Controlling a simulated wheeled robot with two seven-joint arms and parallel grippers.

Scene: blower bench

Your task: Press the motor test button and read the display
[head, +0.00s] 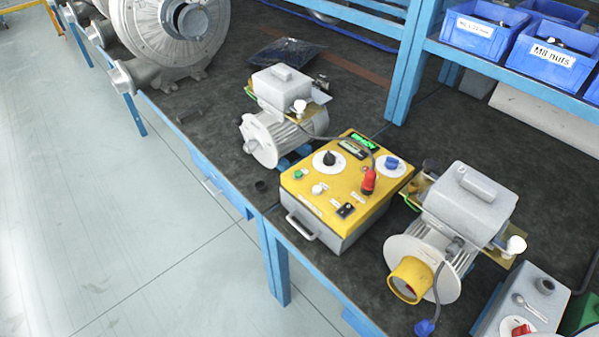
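A test box with a yellow top (315,195) and grey body stands near the front edge of the bench. Its small green display (363,142) is lit at the back of the panel, too small to read. A green button (298,174) and a white round control (318,188) sit on the panel's left side; I cannot read which is the motor test button. The panel also has a black knob (329,158), a black switch (346,210), a blue plug (391,163) and a red plug (368,180) with a cable. Neither gripper is in view.
Grey motors stand behind the box (275,135) and to its right (440,240). A large blower housing (175,40) is at the back left. Blue bins (550,52) sit on a shelf at the upper right. A grey box (530,295) is at the lower right.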

